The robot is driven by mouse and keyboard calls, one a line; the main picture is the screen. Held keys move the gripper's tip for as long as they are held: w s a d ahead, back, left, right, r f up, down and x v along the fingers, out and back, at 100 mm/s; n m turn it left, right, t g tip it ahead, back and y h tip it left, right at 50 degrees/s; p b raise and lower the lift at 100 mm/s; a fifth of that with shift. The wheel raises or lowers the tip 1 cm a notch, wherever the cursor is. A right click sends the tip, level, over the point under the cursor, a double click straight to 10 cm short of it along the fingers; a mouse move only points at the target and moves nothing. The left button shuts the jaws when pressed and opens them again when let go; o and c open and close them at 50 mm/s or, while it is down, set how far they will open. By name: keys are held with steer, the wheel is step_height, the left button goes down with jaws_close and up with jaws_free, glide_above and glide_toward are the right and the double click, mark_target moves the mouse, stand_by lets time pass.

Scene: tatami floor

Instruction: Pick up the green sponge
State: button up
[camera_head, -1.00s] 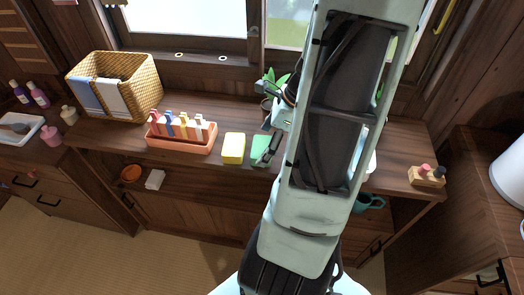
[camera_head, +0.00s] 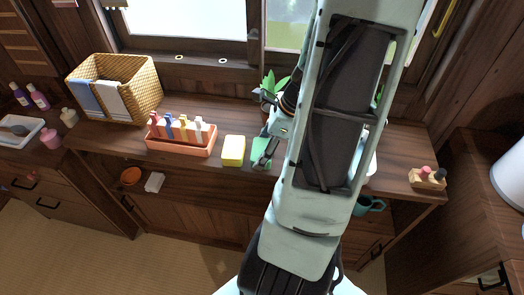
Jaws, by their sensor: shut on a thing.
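The green sponge (camera_head: 257,158) is on the wooden counter, just right of a yellow sponge (camera_head: 233,150). My gripper (camera_head: 264,160) is at the green sponge and shut on it. The finger and part of my arm cover the sponge's right side. I cannot tell whether the sponge is touching the counter or slightly above it.
A wicker basket (camera_head: 142,93) with cloths is at the back left. A potted plant (camera_head: 272,87) stands behind my gripper. A small wooden holder (camera_head: 427,180) is at the right end of the counter (camera_head: 400,150).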

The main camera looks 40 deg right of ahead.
steer(key=shift+r+p, duration=0.75)
steer(key=s+r+p, duration=0.1)
steer(key=r+p, duration=0.1)
steer(key=s+a+r+p, duration=0.1)
steer(key=s+r+p, duration=0.1)
steer(key=r, duration=0.1)
steer(key=s+r+p, duration=0.1)
steer(key=r+p, duration=0.2)
steer(key=shift+s+a+r, duration=0.1)
steer(key=shift+s+a, duration=0.1)
steer(key=shift+s, duration=0.05)
steer(key=s+a+r+p, duration=0.1)
steer(key=s+a+r, duration=0.2)
steer(key=s, duration=0.6)
steer(key=shift+r+p, duration=0.15)
steer(key=shift+p, duration=0.15)
steer(key=shift+w, duration=0.1)
